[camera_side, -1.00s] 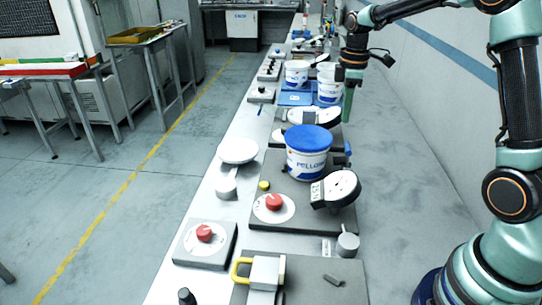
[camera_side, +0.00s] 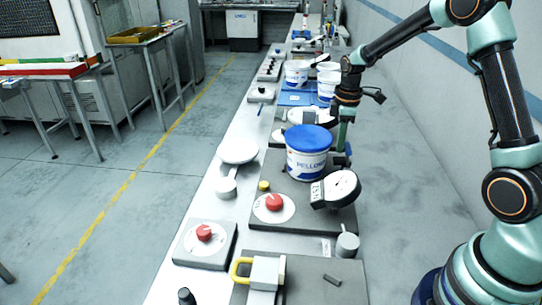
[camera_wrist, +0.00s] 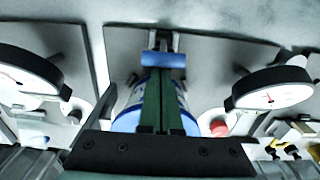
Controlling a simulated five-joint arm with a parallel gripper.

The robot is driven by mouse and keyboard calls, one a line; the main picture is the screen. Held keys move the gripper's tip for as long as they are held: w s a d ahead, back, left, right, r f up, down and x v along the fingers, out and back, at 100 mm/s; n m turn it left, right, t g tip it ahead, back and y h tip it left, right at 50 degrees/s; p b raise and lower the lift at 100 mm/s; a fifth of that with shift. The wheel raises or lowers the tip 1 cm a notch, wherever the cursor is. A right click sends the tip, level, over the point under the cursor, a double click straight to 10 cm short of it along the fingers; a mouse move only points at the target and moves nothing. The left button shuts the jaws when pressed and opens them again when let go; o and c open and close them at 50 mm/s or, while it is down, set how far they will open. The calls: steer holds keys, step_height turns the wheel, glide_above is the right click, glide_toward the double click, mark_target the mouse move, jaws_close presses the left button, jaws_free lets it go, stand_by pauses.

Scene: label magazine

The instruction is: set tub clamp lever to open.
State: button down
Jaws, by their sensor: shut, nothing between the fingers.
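The tub (camera_side: 308,160) is white with a blue lid and stands upright on a dark grey base plate. In the wrist view a blue bar on a grey bracket, apparently the tub clamp lever (camera_wrist: 163,59), lies just beyond my fingertips. In the side view that spot, at the tub's right side, is largely covered by my fingers. My gripper (camera_side: 342,147) is shut and empty, pointing down beside the tub. In the wrist view its green fingers (camera_wrist: 158,80) hide the tub's middle. I cannot tell whether they touch the lever.
A dial gauge (camera_side: 341,186) and a red knob (camera_side: 273,202) sit on the same plate in front of the tub. A yellow-handled block (camera_side: 267,272) is nearer. More tubs (camera_side: 297,72) stand farther along the bench. The floor to the right is clear.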

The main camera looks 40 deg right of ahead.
steer(key=shift+s+d+r, duration=0.25)
steer(key=shift+s+d, duration=0.35)
steer(key=shift+r, duration=0.1)
step_height(320, 180, up, 9)
steer(key=s+a+r+m+t, duration=0.2)
steer(key=s+a+m, duration=0.2)
steer(key=s+a, duration=0.3)
steer(key=s+a+r+m+t, duration=0.3)
steer(key=s+a+m, duration=0.2)
steer(key=s+a, duration=0.1)
steer(key=shift+s+a+r, duration=0.35)
steer(key=shift+a, duration=0.45)
stand_by(0.7)
